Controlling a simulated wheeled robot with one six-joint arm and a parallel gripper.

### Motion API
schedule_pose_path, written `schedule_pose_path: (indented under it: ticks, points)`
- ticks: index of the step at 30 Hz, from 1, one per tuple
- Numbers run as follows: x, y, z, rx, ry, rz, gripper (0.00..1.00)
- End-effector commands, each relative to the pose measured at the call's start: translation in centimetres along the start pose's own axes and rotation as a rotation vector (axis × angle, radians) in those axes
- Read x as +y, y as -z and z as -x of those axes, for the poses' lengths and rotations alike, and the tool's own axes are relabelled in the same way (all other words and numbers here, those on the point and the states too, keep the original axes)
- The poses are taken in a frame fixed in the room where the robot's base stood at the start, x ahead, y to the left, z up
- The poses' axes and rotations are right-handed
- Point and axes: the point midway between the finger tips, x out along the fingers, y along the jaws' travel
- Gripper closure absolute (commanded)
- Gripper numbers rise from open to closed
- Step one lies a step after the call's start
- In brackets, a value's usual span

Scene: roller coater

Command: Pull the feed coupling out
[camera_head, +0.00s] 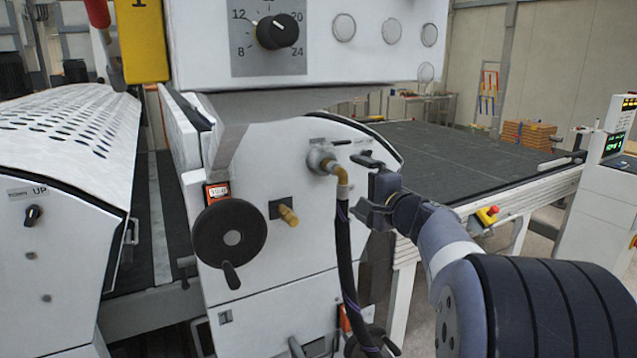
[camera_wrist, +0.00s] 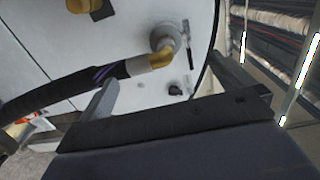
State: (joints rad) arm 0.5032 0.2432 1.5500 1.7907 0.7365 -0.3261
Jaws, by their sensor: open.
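The feed coupling (camera_head: 335,168) is a brass elbow seated at a round grey port on the white machine panel. A black hose (camera_head: 345,250) hangs down from it. In the wrist view the coupling (camera_wrist: 155,62) shows ahead of the fingers, with the hose (camera_wrist: 70,90) running off to the left. My gripper (camera_head: 366,187) is open and empty, just right of the coupling in the head view. I see no contact between the fingers and the coupling or hose.
A brass fitting (camera_head: 288,214) sticks out of the panel left of the hose. A black handwheel (camera_head: 230,235) is further left. A dark conveyor bed (camera_head: 470,150) with a red stop button (camera_head: 488,213) lies behind my arm at the right.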

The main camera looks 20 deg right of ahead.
Motion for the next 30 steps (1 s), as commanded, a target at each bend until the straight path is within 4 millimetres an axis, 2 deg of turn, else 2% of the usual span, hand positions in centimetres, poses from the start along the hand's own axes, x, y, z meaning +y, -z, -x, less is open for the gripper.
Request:
schedule_pose_path:
  ticks: [4,17,23,28,30]
  points:
    - [-0.4,1.0,-0.1,0.020,0.020,-0.015,0.00]
    - [-0.6,1.0,-0.5,0.019,0.021,-0.016,0.00]
    - [-0.8,0.9,-2.5,0.017,0.019,-0.017,0.00]
    - [-1.1,1.0,-5.1,0.017,0.023,-0.016,0.00]
    - [-0.6,0.9,-6.2,0.016,0.025,-0.016,0.00]
